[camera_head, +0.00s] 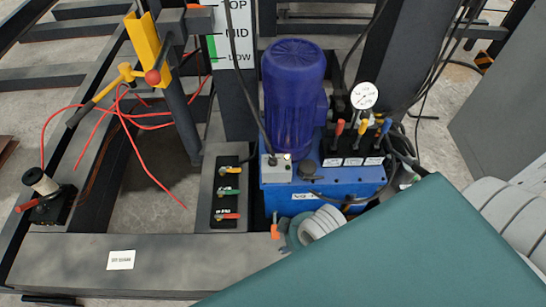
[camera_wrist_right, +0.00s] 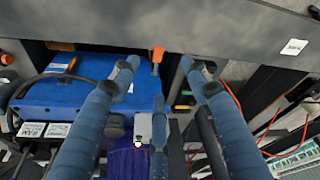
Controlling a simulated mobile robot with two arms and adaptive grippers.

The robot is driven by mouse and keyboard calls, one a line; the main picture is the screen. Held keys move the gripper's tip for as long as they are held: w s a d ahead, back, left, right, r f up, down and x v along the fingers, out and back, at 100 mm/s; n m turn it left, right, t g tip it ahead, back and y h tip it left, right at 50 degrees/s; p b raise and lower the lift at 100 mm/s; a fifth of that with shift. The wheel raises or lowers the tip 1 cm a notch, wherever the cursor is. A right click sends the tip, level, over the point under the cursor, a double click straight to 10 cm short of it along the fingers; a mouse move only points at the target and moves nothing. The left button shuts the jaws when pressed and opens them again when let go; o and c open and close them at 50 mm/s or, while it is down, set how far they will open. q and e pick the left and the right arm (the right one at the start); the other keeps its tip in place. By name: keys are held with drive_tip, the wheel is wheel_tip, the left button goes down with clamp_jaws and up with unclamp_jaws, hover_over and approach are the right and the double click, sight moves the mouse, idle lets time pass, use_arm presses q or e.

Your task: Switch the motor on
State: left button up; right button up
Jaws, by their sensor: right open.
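The blue motor (camera_head: 293,95) stands upright on the blue tank (camera_head: 340,184). A small grey switch box (camera_head: 277,169) with a dark toggle and a cable sits at the motor's foot, on the tank's front left corner. In the right wrist view, the box (camera_wrist_right: 143,126) shows between my fingers, with the motor (camera_wrist_right: 128,162) below it. My left gripper is not in view.
An orange-handled part (camera_head: 275,228) sits low in front of the tank. Three valve levers (camera_head: 362,132) and a pressure gauge (camera_head: 364,96) stand right of the motor. A black valve panel (camera_head: 229,190) is to the left. A grey beam (camera_head: 180,262) crosses the front.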

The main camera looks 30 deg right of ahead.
wheel_tip(320, 180, up, 3)
drive_tip(key=w, duration=0.1)
drive_tip(key=n+g, duration=0.3)
drive_tip(key=n, duration=1.6)
approach(273, 158)
wheel_tip(273, 158, down, 10)
drive_tip(key=shift+a+r+b, duration=0.15)
drive_tip(key=shift+b, duration=0.5)
drive_tip(key=c, duration=1.2)
